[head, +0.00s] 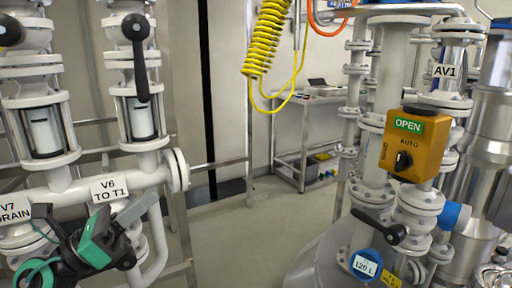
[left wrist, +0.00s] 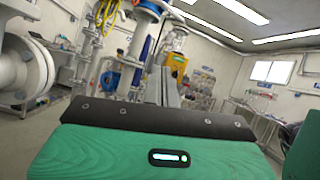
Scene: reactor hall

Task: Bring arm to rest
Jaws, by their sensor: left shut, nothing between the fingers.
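My left gripper (head: 140,208) is at the lower left of the head view, with green and black housing and grey fingers. Its fingers are closed together with nothing between them. It is in front of the white pipework, just below the V6 TO T1 label (head: 109,188). I cannot tell whether it touches the pipe. In the left wrist view the closed grey fingers (left wrist: 162,86) point away from the camera into the room. My right gripper does not show in either view.
Black valve handles (head: 137,56) hang on the left pipes. At right stand the reactor pipework, an orange OPEN/AUTO box (head: 407,145) and a black-handled valve (head: 380,226). A yellow coiled hose (head: 266,38) hangs centrally. The floor (head: 235,235) between is clear, with a cart (head: 305,140) behind.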

